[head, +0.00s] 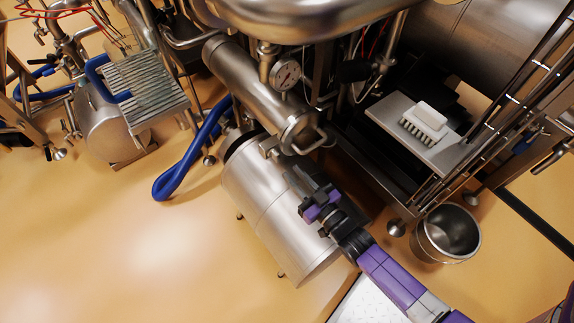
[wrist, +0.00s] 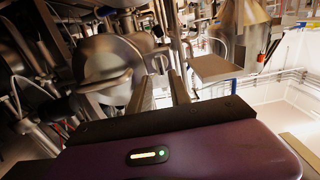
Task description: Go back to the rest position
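My gripper (head: 294,178) is in the middle of the head view, at the end of my purple and black arm. It hangs over the steel cylinder (head: 279,210) as seen from above; I cannot tell how far above it is. In the wrist view, the two fingers of my gripper (wrist: 161,88) stand apart with a clear gap and nothing between them. Beyond the fingers is a round steel lid or vessel end (wrist: 108,68).
A pressure gauge (head: 285,73) and pipes are above the cylinder. A white brush (head: 424,124) lies on a grey platform (head: 388,112) at right. A steel bucket (head: 447,234) stands on the floor. A blue hose (head: 187,162) loops at left. Tan floor lies open at lower left.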

